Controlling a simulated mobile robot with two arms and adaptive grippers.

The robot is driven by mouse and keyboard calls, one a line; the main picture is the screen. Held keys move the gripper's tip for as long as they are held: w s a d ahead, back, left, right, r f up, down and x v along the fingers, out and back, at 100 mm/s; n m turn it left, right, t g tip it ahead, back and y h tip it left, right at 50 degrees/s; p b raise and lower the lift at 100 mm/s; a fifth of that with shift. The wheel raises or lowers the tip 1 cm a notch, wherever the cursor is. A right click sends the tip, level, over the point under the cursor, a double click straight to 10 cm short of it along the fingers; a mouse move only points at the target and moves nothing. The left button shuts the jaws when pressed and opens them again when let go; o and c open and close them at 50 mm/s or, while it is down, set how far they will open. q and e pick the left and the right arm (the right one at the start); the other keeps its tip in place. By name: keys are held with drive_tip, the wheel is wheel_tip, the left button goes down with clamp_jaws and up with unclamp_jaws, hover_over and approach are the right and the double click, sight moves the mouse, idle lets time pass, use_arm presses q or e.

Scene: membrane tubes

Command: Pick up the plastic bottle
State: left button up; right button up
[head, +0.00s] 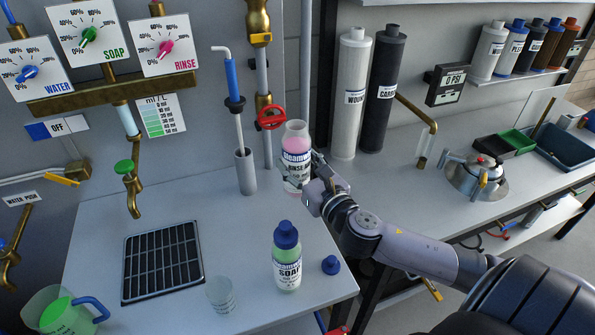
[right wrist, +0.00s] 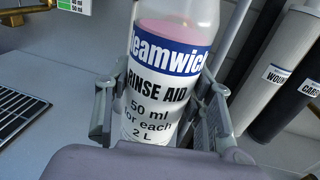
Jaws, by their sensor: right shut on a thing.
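A clear plastic bottle of pink liquid, labelled RINSE AID (head: 296,172), is upright near the back of the grey bench. It has no cap on in the head view. In the right wrist view the rinse aid bottle (right wrist: 165,75) stands between my fingers, which press on both sides of its lower part. My right gripper (head: 312,188) reaches it from the right and is shut on it. I cannot tell whether its base touches the bench. A second bottle, labelled SOAP (head: 287,258), stands nearer with a blue cap on. My left gripper is not in view.
A loose blue cap (head: 331,265) and a clear measuring cup (head: 221,295) are on the bench near the soap bottle. A black drain grate (head: 163,262) lies to the left. A grey holder (head: 245,172) and tall WOUND and CARBON cylinders (head: 350,95) stand behind.

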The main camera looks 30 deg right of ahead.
sight(304, 150)
drive_tip(key=shift+r, duration=2.75)
